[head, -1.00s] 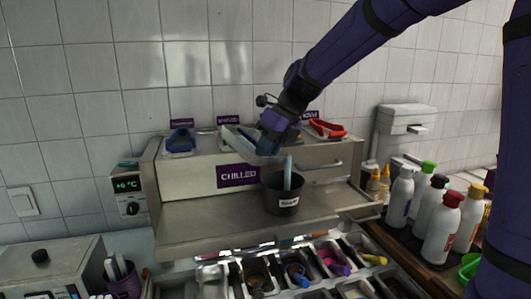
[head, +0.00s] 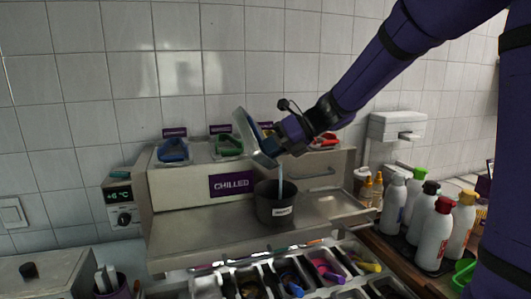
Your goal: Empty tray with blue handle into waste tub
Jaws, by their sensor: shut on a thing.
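My gripper (head: 277,138) is shut on a pale metal tray (head: 247,135), held steeply tilted above the counter. The tray's handle is mostly hidden by the gripper; a bit of blue shows there. A dark grey tub (head: 276,208) with a small white label stands on the metal counter just below the tray. A narrow light-blue upright strip (head: 281,176) shows between the tray and the tub's mouth; I cannot tell whether it is a falling stream or a utensil. The inside of the tub is hidden. Another tray with a blue handle (head: 173,150) rests on the ledge at left.
A tray with a green handle (head: 229,145) and one with a red handle (head: 325,141) sit on the same ledge. The chilled cabinet (head: 190,185) stands behind the counter. Several bottles (head: 437,232) stand at right. Topping bins (head: 290,280) fill the front. The counter left of the tub is clear.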

